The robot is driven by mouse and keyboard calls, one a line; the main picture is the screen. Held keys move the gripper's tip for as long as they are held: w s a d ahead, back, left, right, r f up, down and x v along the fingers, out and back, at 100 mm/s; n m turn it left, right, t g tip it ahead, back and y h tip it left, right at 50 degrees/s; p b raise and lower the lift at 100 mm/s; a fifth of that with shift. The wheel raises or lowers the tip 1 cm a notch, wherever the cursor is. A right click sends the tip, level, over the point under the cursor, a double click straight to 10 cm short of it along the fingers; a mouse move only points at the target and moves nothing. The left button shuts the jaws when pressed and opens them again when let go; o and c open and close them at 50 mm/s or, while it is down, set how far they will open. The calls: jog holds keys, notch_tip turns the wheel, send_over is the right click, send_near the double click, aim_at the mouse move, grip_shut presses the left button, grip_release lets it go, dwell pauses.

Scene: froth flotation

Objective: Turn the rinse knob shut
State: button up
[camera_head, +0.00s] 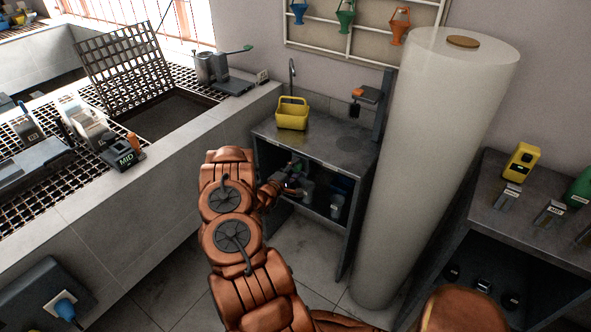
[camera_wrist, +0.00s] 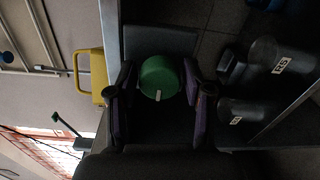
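A round green knob (camera_wrist: 160,78) with a small white mark faces the wrist camera. I take it to be the rinse knob, though no name is readable on it. My gripper (camera_wrist: 158,95) is open, with one dark, purple-padded finger on each side of the knob. Narrow gaps seem to show between the fingers and the knob; I cannot tell whether either touches. In the head view my gripper (camera_head: 292,182) reaches into the open front of the small grey cabinet (camera_head: 312,147), and the knob is hard to make out there.
Labelled dark containers (camera_wrist: 283,62) stand inside the cabinet, close to one finger. A yellow basket (camera_head: 292,116) and a stand (camera_head: 383,105) are on its top. A tall white roll (camera_head: 425,160) stands right of the cabinet; a tiled counter (camera_head: 190,165) runs along the left.

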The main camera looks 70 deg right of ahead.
jog(key=shift+o, duration=0.9)
jog(key=v, duration=1.2)
